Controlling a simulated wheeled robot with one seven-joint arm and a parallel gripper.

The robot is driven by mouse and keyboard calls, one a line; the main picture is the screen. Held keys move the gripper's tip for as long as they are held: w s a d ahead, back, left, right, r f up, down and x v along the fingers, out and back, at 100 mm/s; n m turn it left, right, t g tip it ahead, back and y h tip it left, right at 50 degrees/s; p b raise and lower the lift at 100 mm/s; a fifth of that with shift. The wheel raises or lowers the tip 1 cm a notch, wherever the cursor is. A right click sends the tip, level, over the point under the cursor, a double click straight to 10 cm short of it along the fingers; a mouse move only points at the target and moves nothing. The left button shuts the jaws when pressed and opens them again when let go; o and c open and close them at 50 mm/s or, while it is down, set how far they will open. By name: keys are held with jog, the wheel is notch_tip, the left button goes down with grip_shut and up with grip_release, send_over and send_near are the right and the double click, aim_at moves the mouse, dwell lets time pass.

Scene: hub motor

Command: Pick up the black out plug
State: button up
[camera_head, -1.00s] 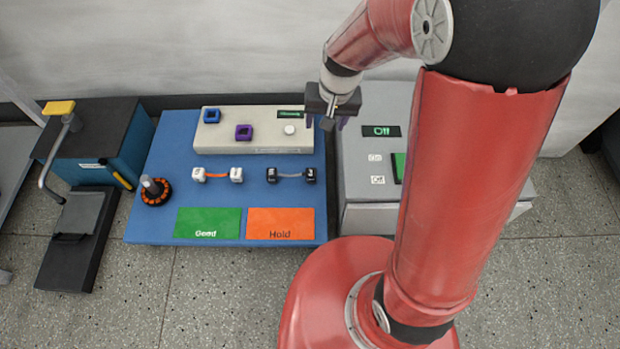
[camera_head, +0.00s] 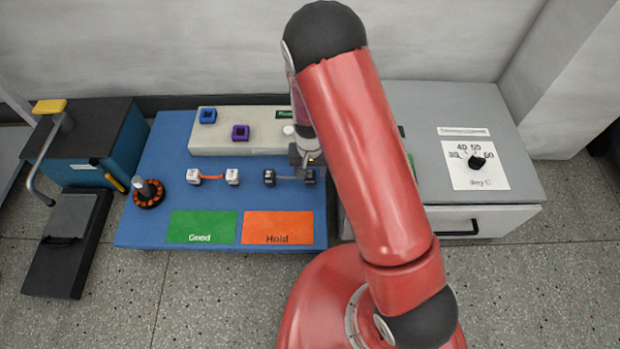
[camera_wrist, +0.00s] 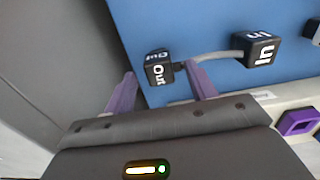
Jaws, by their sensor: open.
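The black out plug (camera_wrist: 158,72), marked "Out", lies on the blue board (camera_wrist: 185,28) near its edge. It also shows in the head view (camera_head: 309,178), just below my gripper (camera_head: 304,160). In the wrist view the two purple fingers of my gripper (camera_wrist: 161,71) are open, with the plug in line with the gap between their tips. I cannot tell whether the fingers are beside it or still above it. A grey cable joins it to the black in plug (camera_wrist: 258,48), which shows left of it in the head view (camera_head: 269,178).
A white plug pair with an orange cable (camera_head: 213,178) lies to the left. A beige block with blue and purple sockets (camera_head: 265,142) stands behind. Green (camera_head: 202,227) and orange (camera_head: 278,228) pads lie in front. A grey cabinet (camera_head: 420,105) stands close on the right.

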notch_tip(320, 180, down, 3)
jog(key=shift+r, duration=0.2)
jog(key=shift+c, duration=0.5)
jog(key=c, duration=1.1)
jog(key=shift+r, duration=0.15)
